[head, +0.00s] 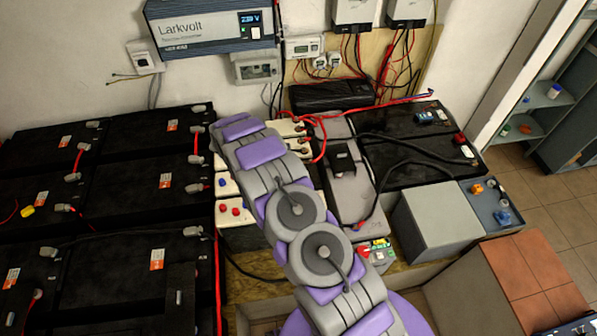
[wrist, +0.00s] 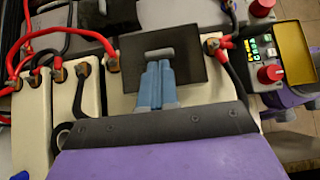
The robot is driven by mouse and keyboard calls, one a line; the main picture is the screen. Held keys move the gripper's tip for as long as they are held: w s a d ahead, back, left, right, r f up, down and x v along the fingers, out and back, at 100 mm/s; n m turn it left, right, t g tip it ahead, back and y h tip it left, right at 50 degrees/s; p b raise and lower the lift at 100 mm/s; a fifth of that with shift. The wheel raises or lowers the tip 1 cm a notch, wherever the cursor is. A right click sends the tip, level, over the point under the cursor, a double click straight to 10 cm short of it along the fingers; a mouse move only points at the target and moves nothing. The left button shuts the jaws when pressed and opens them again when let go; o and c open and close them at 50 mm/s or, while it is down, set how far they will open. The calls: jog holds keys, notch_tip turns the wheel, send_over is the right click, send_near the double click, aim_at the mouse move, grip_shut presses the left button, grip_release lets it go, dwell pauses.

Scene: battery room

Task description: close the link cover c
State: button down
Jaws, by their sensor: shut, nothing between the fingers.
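My gripper (wrist: 158,68) is shut and empty, its two blue fingers side by side in the wrist view. The fingertips lie over a flat dark plate (wrist: 190,65) with a short grey handle (wrist: 160,53), which looks like a link cover on a cream battery (wrist: 120,104). The fingertips are just short of the handle in the picture; I cannot tell whether they touch the plate. No letter shows, so I cannot confirm it is cover c, or how far it is shut. In the head view, my arm hides my gripper and the plate.
Cream batteries with red and black cables (wrist: 75,100) stand to the left. A grey battery (head: 350,195) carries a black block (head: 342,158). A small panel with red knobs (wrist: 270,73) is at right. Large black batteries (head: 120,225) fill the left side. Tiled floor (head: 565,215) is open at far right.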

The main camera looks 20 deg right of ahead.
jog(key=p+v, duration=0.1)
jog(key=v, duration=1.4)
jog(key=shift+f+p, duration=0.2)
jog(key=shift+p, duration=0.1)
jog(key=s+d+r+m+g+y, duration=0.1)
jog(key=s+d+r+m+y, duration=0.2)
jog(key=s+r, duration=0.7)
jog(key=s+d+r+m+y, duration=0.1)
jog(key=s+d+r+m, duration=0.1)
jog(key=s+r+m, duration=0.5)
jog(key=s+a+r+m+y, duration=0.1)
jog(key=s+m, duration=0.1)
jog(key=s, duration=0.7)
jog(key=s+a+r+m+y+b, duration=0.1)
jog(key=s+r+m+y, duration=0.1)
jog(key=s, duration=0.8)
jog(key=s+a+r+m+t+y, duration=0.1)
jog(key=s+r+y, duration=0.1)
jog(key=s, duration=0.7)
jog(key=shift+s+a+m+b, duration=0.15)
jog(key=shift+a+m+b, duration=0.2)
jog(key=shift+a+m, duration=0.05)
